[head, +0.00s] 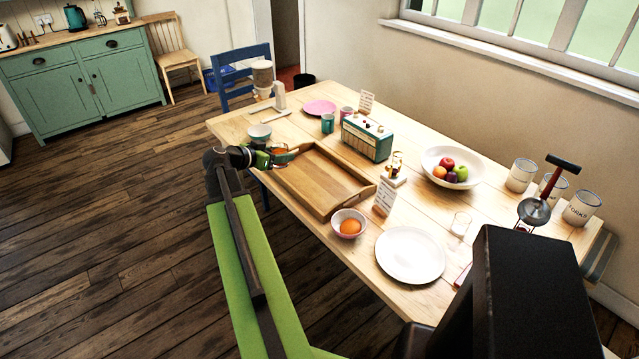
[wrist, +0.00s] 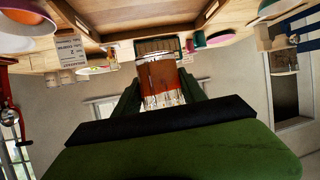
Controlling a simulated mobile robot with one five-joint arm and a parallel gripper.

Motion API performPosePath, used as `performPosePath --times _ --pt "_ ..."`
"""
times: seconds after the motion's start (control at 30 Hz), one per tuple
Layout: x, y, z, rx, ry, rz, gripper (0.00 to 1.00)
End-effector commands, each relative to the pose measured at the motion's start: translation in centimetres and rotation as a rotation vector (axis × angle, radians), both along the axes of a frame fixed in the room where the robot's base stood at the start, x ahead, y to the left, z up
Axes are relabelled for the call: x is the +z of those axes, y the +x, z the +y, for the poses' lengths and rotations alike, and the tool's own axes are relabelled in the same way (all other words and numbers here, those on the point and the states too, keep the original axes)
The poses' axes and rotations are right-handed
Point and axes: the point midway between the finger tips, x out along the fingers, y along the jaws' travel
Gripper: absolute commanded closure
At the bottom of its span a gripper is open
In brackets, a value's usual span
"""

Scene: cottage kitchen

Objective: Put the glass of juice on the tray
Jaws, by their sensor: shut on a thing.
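My gripper (head: 284,156) is at the tray's far left corner in the head view. It is shut on the glass of juice (wrist: 161,88), which shows orange-red between the dark green fingers in the wrist view. In the head view only a small orange bit of the glass (head: 279,149) shows; the gripper hides most of it. The wooden tray (head: 345,208) lies on the table with a raised rim and an empty floor. The tray also shows at the top of the wrist view (wrist: 150,12). I cannot tell whether the glass touches the tray.
On the wooden table (head: 462,200), a green radio (head: 367,137) stands behind the tray. A bowl with an orange egg-like thing (head: 348,224), a card (head: 384,198) and a white plate (head: 410,256) are near its front end. A small bowl (head: 260,132) stands beside my gripper.

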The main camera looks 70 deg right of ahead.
Motion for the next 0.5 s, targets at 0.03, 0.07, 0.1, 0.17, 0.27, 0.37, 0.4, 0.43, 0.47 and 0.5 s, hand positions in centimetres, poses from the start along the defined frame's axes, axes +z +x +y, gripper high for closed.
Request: performPosePath --times 0.03,0.07,0.1,0.17,0.27,0.37,0.4,0.43,0.47,0.5 --pt "-1.1 -1.4 -1.2 0.000 0.002 0.000 1.00" --pt "-1.4 -2.2 -2.0 0.004 0.003 -0.001 1.00" --pt "-1.9 -3.3 -3.0 0.009 0.005 -0.001 1.00" --pt "-2.7 -5.1 -4.6 0.018 0.006 -0.003 1.00" --pt "-3.9 -8.4 -7.1 0.031 0.004 -0.005 1.00" --pt "-4.8 -11.5 -9.2 0.046 -0.002 -0.004 1.00" --pt "-5.1 -12.7 -9.9 0.050 -0.005 -0.005 1.00" --pt "-5.2 -13.4 -10.4 0.054 -0.008 -0.005 1.00" --pt "-5.3 -14.2 -10.8 0.056 -0.010 -0.004 1.00" --pt "-5.5 -15.0 -11.3 0.060 -0.014 -0.004 1.00"
